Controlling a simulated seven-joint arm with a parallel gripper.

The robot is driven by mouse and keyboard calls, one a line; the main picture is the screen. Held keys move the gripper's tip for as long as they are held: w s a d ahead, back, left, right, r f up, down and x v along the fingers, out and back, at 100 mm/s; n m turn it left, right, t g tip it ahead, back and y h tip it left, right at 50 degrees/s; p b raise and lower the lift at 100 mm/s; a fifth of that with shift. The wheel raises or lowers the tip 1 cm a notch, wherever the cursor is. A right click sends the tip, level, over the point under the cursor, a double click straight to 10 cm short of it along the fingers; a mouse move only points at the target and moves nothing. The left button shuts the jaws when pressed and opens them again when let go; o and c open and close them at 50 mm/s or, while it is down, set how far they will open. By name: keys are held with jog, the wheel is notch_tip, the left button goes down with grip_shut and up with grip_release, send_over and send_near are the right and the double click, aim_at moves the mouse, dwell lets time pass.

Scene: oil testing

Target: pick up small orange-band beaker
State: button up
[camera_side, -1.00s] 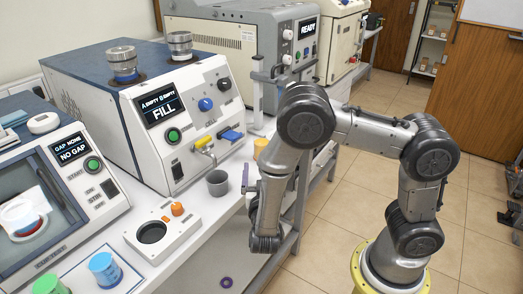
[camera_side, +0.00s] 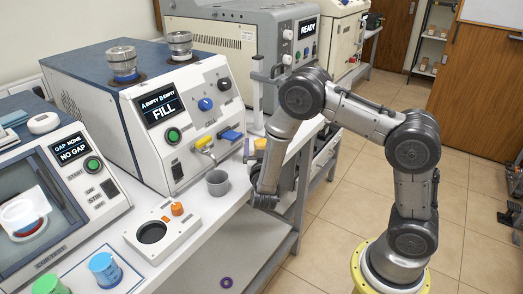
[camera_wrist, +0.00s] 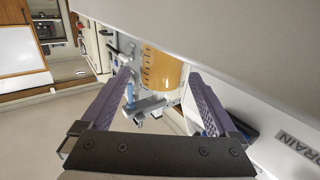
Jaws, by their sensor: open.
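An orange-yellow cylinder, apparently the orange-band beaker (camera_wrist: 161,70), shows ahead between the two fingers in the wrist view. In the side view only a small orange-yellow part (camera_side: 260,143) shows at the bench's right edge, partly hidden by my arm. My gripper (camera_wrist: 160,82) is open, with one purple finger on each side of the cylinder in the picture. I cannot tell whether the fingertips reach around it or stop short. In the side view, my gripper is mostly hidden behind my own wrist, near the bench edge.
A grey cup (camera_side: 217,183) stands left of my wrist, in front of the FILL machine (camera_side: 185,120). A white holder with a round hole (camera_side: 160,232) and blue (camera_side: 104,268) and green-topped (camera_side: 50,285) containers sit nearer the camera. A pale surface edge (camera_wrist: 215,50) crosses close in the wrist view.

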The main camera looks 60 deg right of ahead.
jog(key=shift+x, duration=0.8)
jog(key=shift+c, duration=0.2)
grip_shut()
